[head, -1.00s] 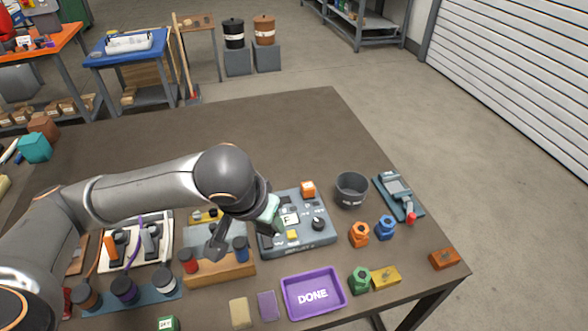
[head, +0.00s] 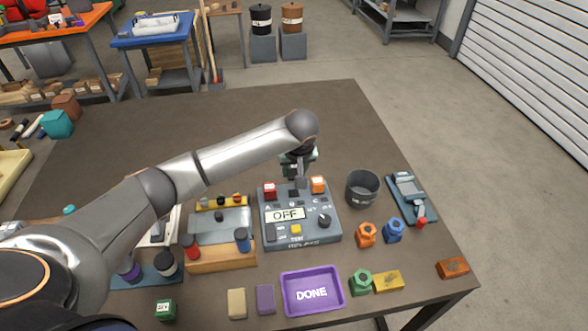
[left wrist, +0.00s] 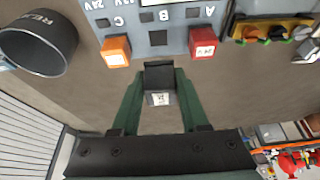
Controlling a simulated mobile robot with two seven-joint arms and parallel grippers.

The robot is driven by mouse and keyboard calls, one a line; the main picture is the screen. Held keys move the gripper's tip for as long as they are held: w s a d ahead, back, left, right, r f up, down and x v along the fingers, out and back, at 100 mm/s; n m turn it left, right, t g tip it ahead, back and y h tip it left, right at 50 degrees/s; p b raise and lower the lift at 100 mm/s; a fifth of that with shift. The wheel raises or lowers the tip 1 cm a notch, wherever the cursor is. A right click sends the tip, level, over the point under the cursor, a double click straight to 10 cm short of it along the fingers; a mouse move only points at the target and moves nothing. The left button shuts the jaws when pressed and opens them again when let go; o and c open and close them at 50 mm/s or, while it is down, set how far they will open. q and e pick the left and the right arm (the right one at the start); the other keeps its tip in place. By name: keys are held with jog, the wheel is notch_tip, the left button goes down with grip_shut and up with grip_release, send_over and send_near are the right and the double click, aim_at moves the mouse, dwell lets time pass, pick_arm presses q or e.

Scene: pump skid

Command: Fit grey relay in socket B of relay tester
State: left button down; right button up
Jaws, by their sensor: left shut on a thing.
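The relay tester (head: 326,236) is a blue-grey box on the table, its display reading OFF. A red relay (head: 270,191) stands at socket A and an orange relay (head: 318,185) at socket C. In the left wrist view, socket B (left wrist: 158,38) shows as an empty dark opening between the red relay (left wrist: 203,42) and the orange relay (left wrist: 116,50). My left gripper (left wrist: 158,82) is shut on the grey relay (left wrist: 158,75), just off the tester's back edge. In the head view, my left gripper (head: 301,178) is behind socket B and partly hides the relay. My right gripper is not in view.
A dark grey bin (head: 362,188) stands right of the tester. Orange (head: 366,234) and blue (head: 393,230) nut-like pieces sit to its front right. A purple DONE tray (head: 312,291) lies in front. The table behind the tester is clear.

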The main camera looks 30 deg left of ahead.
pick_arm(q)
jog(key=shift+a+f, duration=0.1)
jog(key=shift+f, duration=0.95)
jog(key=shift+f+b, duration=0.7)
jog(key=shift+f, duration=0.25)
jog(key=shift+f+b, duration=0.65)
jog(key=shift+b, duration=0.1)
jog(key=shift+r, duration=0.1)
jog(key=shift+p, duration=0.6)
jog(key=shift+p, duration=0.5)
